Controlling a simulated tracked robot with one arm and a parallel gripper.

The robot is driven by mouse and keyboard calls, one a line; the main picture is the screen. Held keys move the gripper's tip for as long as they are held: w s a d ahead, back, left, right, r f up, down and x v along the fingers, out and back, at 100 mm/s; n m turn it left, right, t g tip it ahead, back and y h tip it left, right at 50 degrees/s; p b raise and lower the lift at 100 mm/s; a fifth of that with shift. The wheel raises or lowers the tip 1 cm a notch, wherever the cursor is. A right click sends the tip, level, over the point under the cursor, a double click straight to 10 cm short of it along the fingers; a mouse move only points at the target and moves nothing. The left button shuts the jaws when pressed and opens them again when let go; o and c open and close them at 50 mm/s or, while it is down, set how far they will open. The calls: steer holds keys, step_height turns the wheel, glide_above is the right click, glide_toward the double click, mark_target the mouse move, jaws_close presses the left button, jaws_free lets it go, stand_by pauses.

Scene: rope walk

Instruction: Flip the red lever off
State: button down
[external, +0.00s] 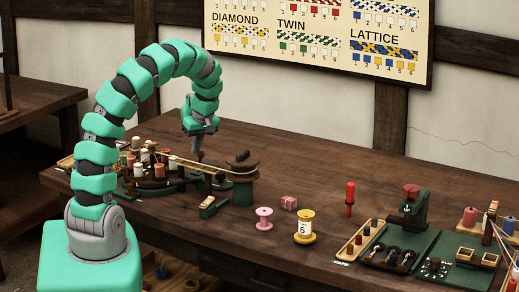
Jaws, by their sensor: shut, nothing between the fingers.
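My gripper (199,156) is shut and empty, pointing down over the braiding stand (160,183) at the left of the table. A dark reddish piece shows just at its fingertips; I cannot tell whether they touch. A red upright handle (350,191) stands on the table farther right, well apart from my gripper. I cannot tell for sure which piece is the red lever, or its position.
Bobbins crowd the stand, and a pale cord runs to a green post with a dark drum (243,184). A green press (409,210) and trays fill the right.

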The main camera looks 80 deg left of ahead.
steer(key=shift+w+a+g+h+p, duration=0.45)
steer(key=shift+a+g+h+p, duration=0.05)
steer(key=shift+p, duration=0.25)
steer(key=shift+w+a, duration=0.1)
stand_by(0.3)
steer(key=p+v, duration=0.2)
steer(key=v, duration=0.8)
steer(key=shift+p, duration=0.3)
